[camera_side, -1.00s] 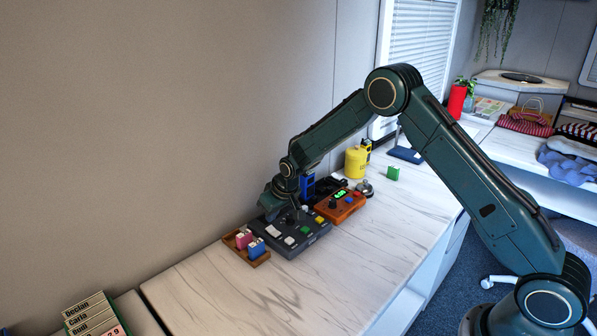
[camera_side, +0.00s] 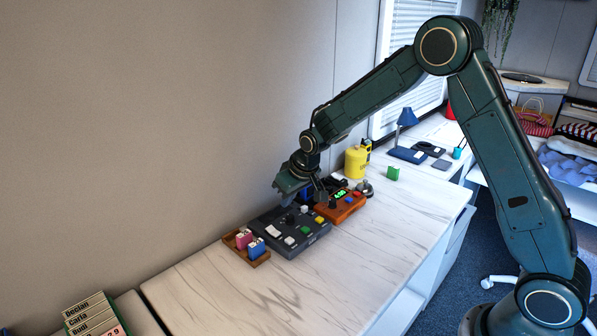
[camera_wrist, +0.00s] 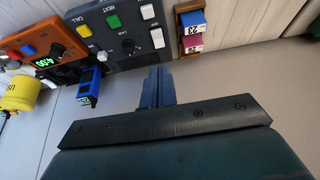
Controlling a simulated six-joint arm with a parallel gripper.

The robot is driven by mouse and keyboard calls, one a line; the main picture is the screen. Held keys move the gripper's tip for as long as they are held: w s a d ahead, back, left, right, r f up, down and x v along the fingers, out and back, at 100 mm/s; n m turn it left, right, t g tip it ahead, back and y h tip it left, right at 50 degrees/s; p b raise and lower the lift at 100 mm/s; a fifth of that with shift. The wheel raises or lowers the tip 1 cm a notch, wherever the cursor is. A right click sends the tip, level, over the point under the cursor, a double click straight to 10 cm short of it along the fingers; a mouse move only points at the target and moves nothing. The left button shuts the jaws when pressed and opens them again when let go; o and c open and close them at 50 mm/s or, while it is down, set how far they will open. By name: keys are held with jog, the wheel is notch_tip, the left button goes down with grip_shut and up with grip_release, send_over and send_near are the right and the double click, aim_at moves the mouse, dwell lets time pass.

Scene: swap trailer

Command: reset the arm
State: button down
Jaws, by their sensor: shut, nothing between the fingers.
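My gripper (camera_side: 320,190) hangs in the air above the back edge of the grey control box in the side view, shut and empty. In the wrist view its fingers (camera_wrist: 158,85) are together, with nothing between them. The grey control box (camera_side: 310,243) lies on the marble-look counter (camera_side: 330,280), with white, green and yellow buttons and a dark knob. My gripper is apart from it.
An orange box (camera_side: 340,212) with a green display stands right of the grey box. A wooden tray (camera_side: 262,262) with pink and blue blocks is on its left. The front counter is clear.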

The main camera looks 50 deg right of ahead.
dwell(0.4)
jog(key=s+r, duration=1.6)
jog(key=s+a+r, duration=0.1)
jog(key=s+r, duration=0.1)
jog(key=s, duration=1.8)
jog(key=shift+s+r+t, duration=0.25)
jog(key=shift+r+t, duration=0.05)
jog(key=shift+w, duration=0.1)
